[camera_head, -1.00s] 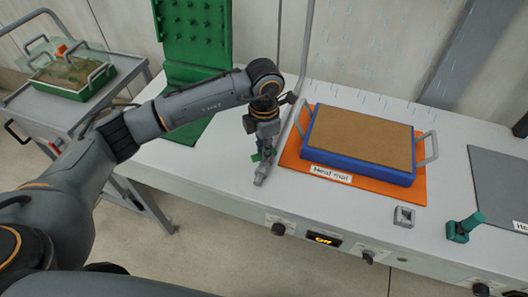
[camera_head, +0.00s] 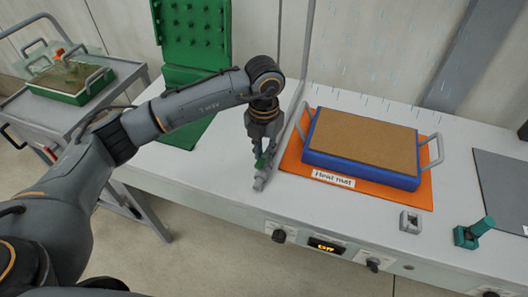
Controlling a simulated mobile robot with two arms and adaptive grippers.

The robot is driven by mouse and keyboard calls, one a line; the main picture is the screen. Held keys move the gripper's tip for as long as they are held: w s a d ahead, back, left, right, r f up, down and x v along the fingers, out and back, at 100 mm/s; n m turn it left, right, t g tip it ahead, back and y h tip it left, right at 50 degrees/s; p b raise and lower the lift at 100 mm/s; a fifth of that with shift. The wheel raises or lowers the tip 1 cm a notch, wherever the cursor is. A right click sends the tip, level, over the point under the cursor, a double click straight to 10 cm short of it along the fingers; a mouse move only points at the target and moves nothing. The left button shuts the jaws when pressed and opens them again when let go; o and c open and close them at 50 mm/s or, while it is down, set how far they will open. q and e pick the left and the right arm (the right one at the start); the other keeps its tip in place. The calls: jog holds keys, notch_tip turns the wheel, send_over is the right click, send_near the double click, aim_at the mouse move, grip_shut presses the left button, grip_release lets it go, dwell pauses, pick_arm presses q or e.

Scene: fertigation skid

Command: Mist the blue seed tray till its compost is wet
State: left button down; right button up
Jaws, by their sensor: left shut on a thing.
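The blue seed tray (camera_head: 362,170) lies on the orange heat mat (camera_head: 425,196), with wire handles at its sides. Its compost (camera_head: 360,140) looks an even light brown. Thin pale streaks of mist (camera_head: 385,100) show above and behind the tray. My left gripper (camera_head: 264,160) points down left of the tray, shut on the green lever (camera_head: 261,163) of a small grey valve (camera_head: 260,183). The fingers partly hide the lever. A thin grey pipe (camera_head: 297,95) rises beside the gripper. My right gripper is out of view.
A grey socket block (camera_head: 410,221) and a green lever fitting (camera_head: 473,232) stand right of the tray's front. The bench front has knobs and a lit display (camera_head: 326,246). A green pegboard (camera_head: 190,35) stands behind; a trolley (camera_head: 45,115) holds a green tray (camera_head: 70,92).

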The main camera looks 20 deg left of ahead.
aim_at(264, 157)
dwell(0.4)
pick_arm(q)
jog(key=c, duration=1.3)
grip_release()
jog(key=shift+r, duration=0.1)
notch_tip(264, 157, up, 12)
jog(key=shift+f, duration=0.1)
